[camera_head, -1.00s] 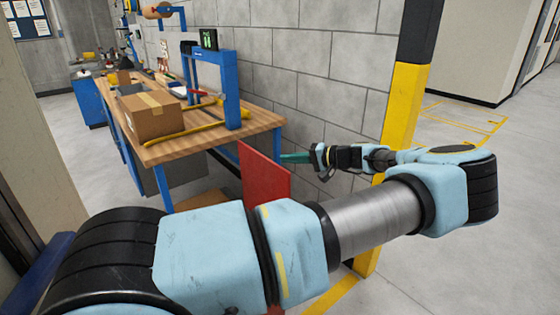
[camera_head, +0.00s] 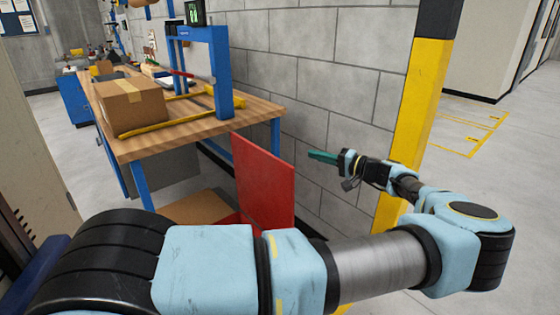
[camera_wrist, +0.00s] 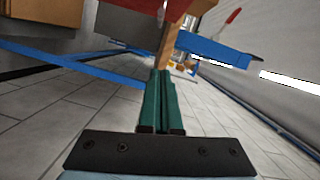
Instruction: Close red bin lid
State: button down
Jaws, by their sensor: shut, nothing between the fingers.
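The red bin lid (camera_head: 265,185) stands open and nearly upright beside the workbench. A little of the red bin (camera_head: 232,218) shows at its foot; the rest is hidden behind my arm. My gripper (camera_head: 312,155), with green fingers, is to the right of the lid near the wall, apart from it in the picture. In the wrist view the green fingers (camera_wrist: 160,76) are together with nothing between them. A red surface, likely the lid (camera_wrist: 150,8), shows at the top of that view, beyond the fingertips.
The workbench (camera_head: 190,138) holds a cardboard box (camera_head: 132,103), a yellow-handled tool and a blue frame (camera_head: 222,75). A block wall (camera_head: 340,90) runs behind my gripper. A yellow and black post (camera_head: 412,125) stands close to my forearm. Brown cardboard (camera_head: 195,207) lies low beside the lid.

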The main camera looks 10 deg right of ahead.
jog(key=w+a+f+p, duration=0.2)
jog(key=w+a+p, duration=0.3)
jog(key=a, duration=0.5)
jog(key=shift+w+a+p, duration=0.15)
jog(key=shift+w+p, duration=0.1)
jog(key=shift+p, duration=0.3)
jog(key=shift+s+a, duration=0.1)
